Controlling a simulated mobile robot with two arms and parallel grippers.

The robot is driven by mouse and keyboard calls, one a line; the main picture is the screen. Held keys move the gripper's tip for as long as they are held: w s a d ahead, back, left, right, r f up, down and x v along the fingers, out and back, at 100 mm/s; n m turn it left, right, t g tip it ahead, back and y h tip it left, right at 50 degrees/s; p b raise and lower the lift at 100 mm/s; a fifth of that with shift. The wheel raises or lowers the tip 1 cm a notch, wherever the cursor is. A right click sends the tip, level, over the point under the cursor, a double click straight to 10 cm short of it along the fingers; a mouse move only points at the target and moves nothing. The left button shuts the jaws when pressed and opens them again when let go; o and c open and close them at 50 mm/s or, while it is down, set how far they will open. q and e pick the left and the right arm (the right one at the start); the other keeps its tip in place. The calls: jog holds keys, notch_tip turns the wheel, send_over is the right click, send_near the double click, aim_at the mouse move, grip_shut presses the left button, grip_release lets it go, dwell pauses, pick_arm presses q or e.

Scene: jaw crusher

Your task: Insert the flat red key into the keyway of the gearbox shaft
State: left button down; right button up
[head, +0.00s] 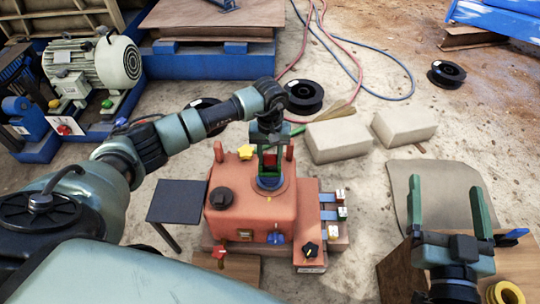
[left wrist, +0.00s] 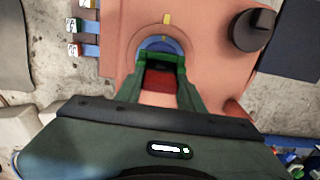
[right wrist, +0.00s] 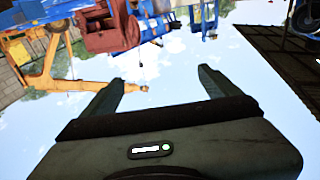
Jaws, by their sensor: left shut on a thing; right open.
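The flat red key (head: 269,160) is between the green fingers of my left gripper (head: 269,172), which is shut on it. The gearbox (head: 235,215) is an orange housing, and its blue shaft end (head: 270,183) lies just below the fingertips. In the left wrist view, the red key (left wrist: 160,84) shows between the fingers, and the blue shaft end (left wrist: 158,46) sits beyond them in a round collar. The keyway itself is hidden, and I cannot tell whether the key touches the shaft. My right gripper (head: 446,188) is open and empty; its spread fingers (right wrist: 160,78) point upward.
Pale blocks (head: 338,139) lie behind right. A wooden surface (head: 515,262) and yellow ring (head: 506,293) are near my right arm.

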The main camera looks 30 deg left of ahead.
pick_arm(q)
jog(key=shift+f, duration=0.2)
pick_arm(e)
jog(key=shift+r+t, duration=0.5)
jog(key=shift+r, duration=0.25)
pick_arm(q)
jog(key=c, duration=0.8)
grip_release()
pick_arm(e)
jog(key=shift+a, duration=0.1)
pick_arm(q)
jog(key=shift+r, duration=0.15)
notch_tip(320, 180, up, 8)
jog(key=shift+f+p, duration=0.25)
jog(key=shift+p, duration=0.6)
pick_arm(e)
notch_tip(320, 180, down, 9)
jog(key=s+d+g+h, duration=0.1)
jog(key=g, duration=0.4)
jog(key=shift+s+d+h, duration=0.25)
jog(key=shift+d+h, duration=0.05)
jog(key=shift+d, duration=0.05)
